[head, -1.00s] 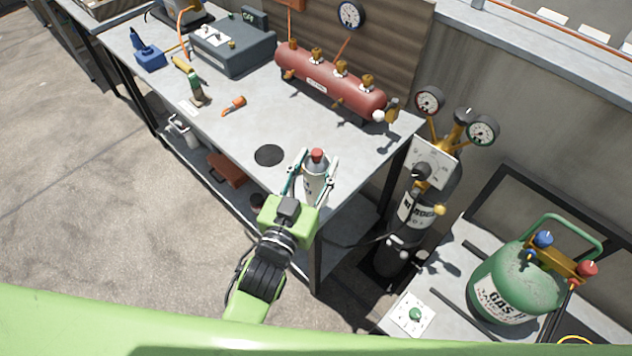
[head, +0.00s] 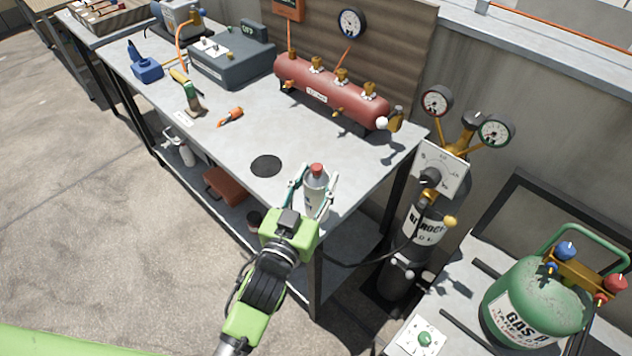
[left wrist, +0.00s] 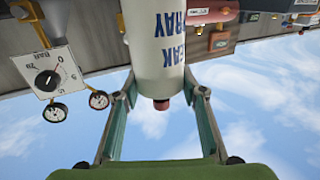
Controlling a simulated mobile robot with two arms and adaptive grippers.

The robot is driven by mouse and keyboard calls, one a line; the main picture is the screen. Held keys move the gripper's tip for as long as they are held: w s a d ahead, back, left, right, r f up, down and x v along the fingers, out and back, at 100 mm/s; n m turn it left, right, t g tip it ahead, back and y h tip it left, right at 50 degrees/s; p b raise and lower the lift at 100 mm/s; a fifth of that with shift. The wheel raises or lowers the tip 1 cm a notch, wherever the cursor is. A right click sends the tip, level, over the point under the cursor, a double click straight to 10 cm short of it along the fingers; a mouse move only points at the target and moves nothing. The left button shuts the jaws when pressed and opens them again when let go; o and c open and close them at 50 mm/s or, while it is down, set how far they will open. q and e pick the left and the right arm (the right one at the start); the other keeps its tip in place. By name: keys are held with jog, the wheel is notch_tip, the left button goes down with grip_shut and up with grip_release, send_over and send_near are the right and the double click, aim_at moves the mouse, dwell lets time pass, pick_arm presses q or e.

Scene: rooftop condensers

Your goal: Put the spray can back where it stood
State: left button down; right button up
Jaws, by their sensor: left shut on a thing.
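The white spray can (head: 316,189) with a red cap is upright between the fingers of my left gripper (head: 315,184), over the front right corner of the workbench (head: 225,145). My left gripper is shut on it. In the left wrist view the can (left wrist: 158,50) appears upside down, with blue lettering ending in "EAK" and "RAY", its red cap between the fingers. I cannot tell whether its base touches the bench. A black round mark (head: 266,166) lies bare on the bench, left of the can. My right gripper is not in view.
A red manifold tank (head: 330,92) stands at the bench's back. A grey box (head: 232,65), a blue oil can (head: 146,66) and an orange-handled tool (head: 230,117) lie farther left. A black nitrogen cylinder (head: 412,240) with gauges stands right of the bench; a green gas tank (head: 535,305) is beyond.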

pick_arm(q)
jog(key=shift+f, duration=0.1)
jog(key=c, duration=1.3)
grip_release()
